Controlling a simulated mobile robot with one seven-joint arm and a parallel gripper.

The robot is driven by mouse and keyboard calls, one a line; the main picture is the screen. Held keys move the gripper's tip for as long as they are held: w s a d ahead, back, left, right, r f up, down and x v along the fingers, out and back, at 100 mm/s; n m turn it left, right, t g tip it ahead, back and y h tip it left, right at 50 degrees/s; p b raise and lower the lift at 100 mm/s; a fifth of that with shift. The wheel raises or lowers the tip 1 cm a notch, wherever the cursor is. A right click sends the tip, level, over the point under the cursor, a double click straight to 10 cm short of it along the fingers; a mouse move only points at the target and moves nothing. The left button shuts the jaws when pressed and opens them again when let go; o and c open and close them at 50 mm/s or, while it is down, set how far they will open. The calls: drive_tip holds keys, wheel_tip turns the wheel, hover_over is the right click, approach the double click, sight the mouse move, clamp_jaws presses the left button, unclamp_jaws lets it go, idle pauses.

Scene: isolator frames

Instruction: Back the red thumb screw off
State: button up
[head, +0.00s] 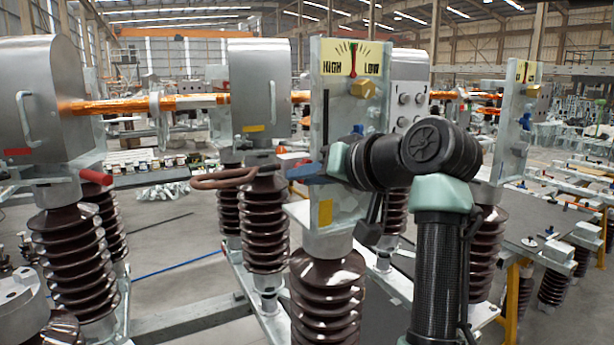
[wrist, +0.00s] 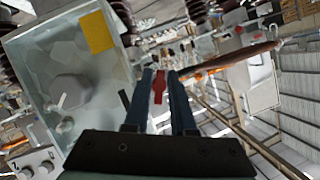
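The red thumb screw (wrist: 158,88) shows in the wrist view between the tips of my two blue-grey fingers, filling most of the narrow gap. My gripper (wrist: 160,84) appears shut on it; the exact contact is hard to see. In the head view my gripper (head: 296,171) points left, in front of the galvanised plate (head: 338,115) with the HIGH/LOW dial (head: 352,58). There the screw is too small and covered to make out clearly.
A brass hex fitting (head: 363,89) sits on the plate above my arm. A ribbed brown insulator (head: 327,300) stands below. A metal housing with a red-tipped handle (head: 97,177) is at left.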

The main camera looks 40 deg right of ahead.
drive_tip(key=shift+o, duration=0.3)
drive_tip(key=d+p+v, duration=0.1)
drive_tip(key=p+v, duration=0.1)
drive_tip(key=v, duration=1.1)
drive_tip(key=shift+a, duration=0.45)
